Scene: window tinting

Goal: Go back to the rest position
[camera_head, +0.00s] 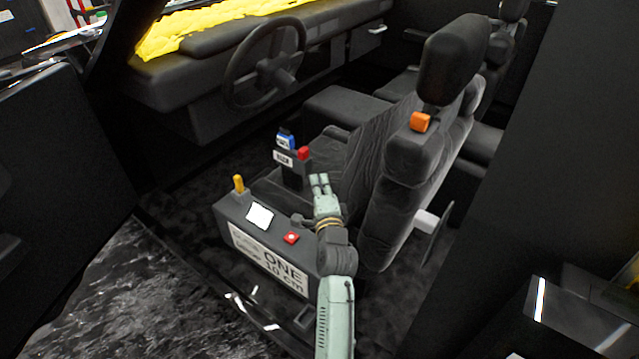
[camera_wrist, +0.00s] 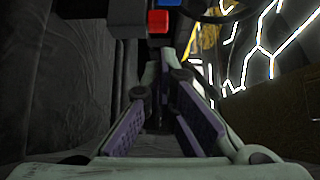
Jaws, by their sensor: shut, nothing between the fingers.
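My gripper (camera_head: 320,184) is at the end of my pale green arm, over the driver's seat area of a vehicle cabin. Its fingers are together, with nothing between them. In the wrist view my gripper (camera_wrist: 164,68) points toward a red block (camera_wrist: 158,21) beyond the fingertips. In the head view the red block (camera_head: 303,153) sits beside a blue-capped item (camera_head: 285,139) on a dark holder, just beyond and left of my gripper. My gripper appears apart from them.
A dark box (camera_head: 235,213) with a yellow knob (camera_head: 238,184), a white square (camera_head: 260,216) and a red button (camera_head: 291,238) is left of my arm. The seat back (camera_head: 405,190) rises close on the right, with an orange block (camera_head: 420,122). A steering wheel (camera_head: 265,65) is farther back.

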